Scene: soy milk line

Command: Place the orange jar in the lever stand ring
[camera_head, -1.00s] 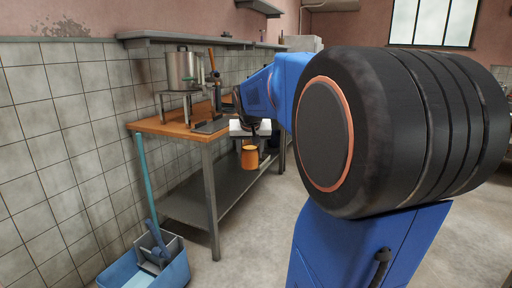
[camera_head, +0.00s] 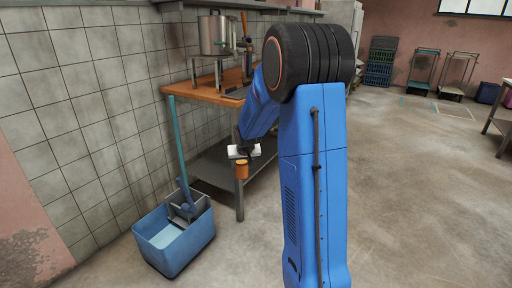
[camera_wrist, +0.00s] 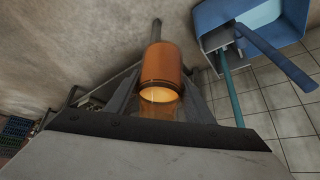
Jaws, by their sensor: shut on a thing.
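The orange jar (camera_head: 241,170) hangs below my gripper (camera_head: 243,153), in front of the bench and below the level of its top. The wrist view shows the jar (camera_wrist: 163,65) between the two grey fingers of my gripper (camera_wrist: 158,100), which is shut on it. Its rounded end shows a lit, yellowish inside. An upright device with a brown lever (camera_head: 245,42) stands on the bench beside the pot; it may be the lever stand. Its ring cannot be made out, and my arm hides part of that area.
A wooden-topped bench (camera_head: 200,93) stands against the tiled wall, with a steel pot (camera_head: 214,35) on a raised stand. A blue mop bucket (camera_head: 178,250) with a teal pole (camera_head: 177,140) stands at lower left. Open floor (camera_head: 410,190) lies to the right.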

